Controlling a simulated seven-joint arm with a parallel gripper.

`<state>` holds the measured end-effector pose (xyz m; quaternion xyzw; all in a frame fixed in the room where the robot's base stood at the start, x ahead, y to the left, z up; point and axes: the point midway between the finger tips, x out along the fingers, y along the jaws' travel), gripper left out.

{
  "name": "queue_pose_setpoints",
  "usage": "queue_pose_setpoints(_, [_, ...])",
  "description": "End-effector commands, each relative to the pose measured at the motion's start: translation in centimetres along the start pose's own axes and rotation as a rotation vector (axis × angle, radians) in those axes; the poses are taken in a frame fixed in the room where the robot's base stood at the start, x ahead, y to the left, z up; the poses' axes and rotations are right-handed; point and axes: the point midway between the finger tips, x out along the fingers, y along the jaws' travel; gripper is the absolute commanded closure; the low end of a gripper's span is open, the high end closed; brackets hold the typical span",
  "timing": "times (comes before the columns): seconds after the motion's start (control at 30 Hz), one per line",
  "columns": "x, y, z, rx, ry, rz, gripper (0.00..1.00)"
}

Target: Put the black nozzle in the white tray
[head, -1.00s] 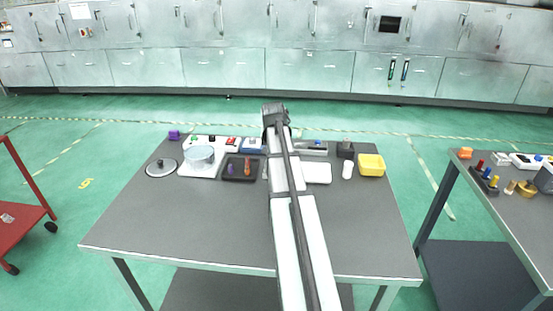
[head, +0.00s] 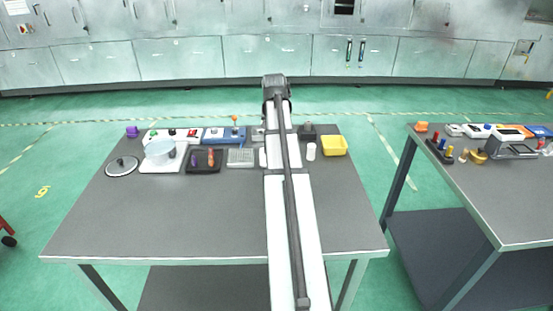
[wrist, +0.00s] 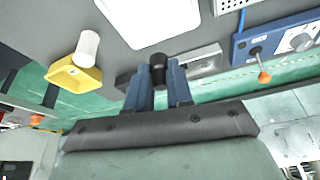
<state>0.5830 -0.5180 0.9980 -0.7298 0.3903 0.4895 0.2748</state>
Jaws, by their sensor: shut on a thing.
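My gripper (wrist: 163,88) is shut on the black nozzle (wrist: 158,64), a small dark cylinder between the blue fingertips in the wrist view. The white tray (wrist: 165,18) is a flat, round-cornered tray at the top of the wrist view, beyond the nozzle. The nozzle appears apart from it; its height above the table is unclear. In the head view my arm covers most of the tray, with a pale sliver of it (head: 263,158) at the arm's left edge. The gripper fingers and nozzle are hidden there.
A white cylinder (head: 311,151) and yellow bin (head: 334,146) stand right of my arm, near a dark block (head: 307,131). Left are a perforated tray (head: 240,157), black tray (head: 203,167) and blue device (head: 222,136). The table's front half is clear.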

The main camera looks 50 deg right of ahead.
Motion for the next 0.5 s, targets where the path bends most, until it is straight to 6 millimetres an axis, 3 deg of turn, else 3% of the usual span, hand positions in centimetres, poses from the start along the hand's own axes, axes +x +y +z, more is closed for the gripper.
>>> queue_pose_setpoints(0.1, [0.2, 1.3, 0.5, -0.022, -0.002, -0.02, 1.0])
queue_pose_setpoints(0.5, [0.5, 0.2, 0.6, -0.197, 0.012, -0.062, 1.0])
